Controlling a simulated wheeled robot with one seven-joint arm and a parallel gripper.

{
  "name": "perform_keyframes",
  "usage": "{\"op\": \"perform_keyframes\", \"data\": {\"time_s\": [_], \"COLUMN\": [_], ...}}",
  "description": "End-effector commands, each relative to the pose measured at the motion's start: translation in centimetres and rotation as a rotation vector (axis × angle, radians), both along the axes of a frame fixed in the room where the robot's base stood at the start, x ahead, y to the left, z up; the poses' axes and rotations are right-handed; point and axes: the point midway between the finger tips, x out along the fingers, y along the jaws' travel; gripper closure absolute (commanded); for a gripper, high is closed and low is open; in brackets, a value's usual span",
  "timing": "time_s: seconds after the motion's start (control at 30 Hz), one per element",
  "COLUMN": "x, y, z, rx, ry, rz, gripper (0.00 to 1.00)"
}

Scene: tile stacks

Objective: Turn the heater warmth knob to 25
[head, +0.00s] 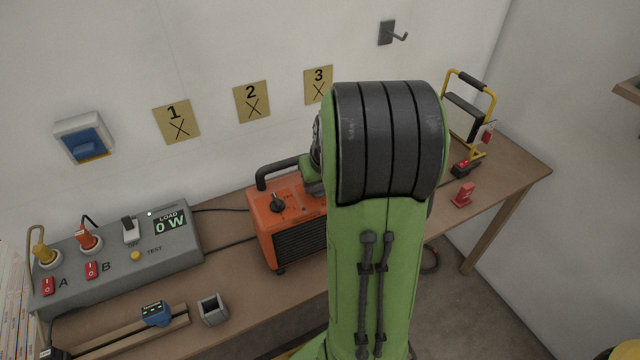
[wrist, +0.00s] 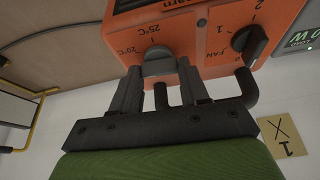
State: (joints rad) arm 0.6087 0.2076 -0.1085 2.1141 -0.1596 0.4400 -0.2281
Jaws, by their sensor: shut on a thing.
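The orange heater (head: 262,222) stands on the bench in the head view, partly hidden behind my arm. Its orange panel (wrist: 208,18) fills the top of the wrist view, which is upside down. The grey warmth knob (wrist: 157,60) sits between the two fingers of my gripper (wrist: 160,74), which is shut on it. The marks 20°C and 25°C show beside the knob. I cannot make out where its pointer stands. In the head view my arm hides the warmth knob and the fingers.
The black fan knob (wrist: 248,43) is beside the warmth knob, close to one finger. The heater's black handle (head: 283,170) rises at its back. A grey load box (head: 120,262) with switches and plugs stands left. A small open grey cup (head: 212,310) sits in front.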

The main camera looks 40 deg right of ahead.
Motion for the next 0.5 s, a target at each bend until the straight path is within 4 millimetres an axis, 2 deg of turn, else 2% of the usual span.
{"op": "perform_keyframes", "data": {"time_s": [0.5], "x": [0.27], "y": [0.38], "z": [-0.04], "rx": [0.0], "ry": [0.001], "rz": [-0.485], "gripper": [0.86]}}
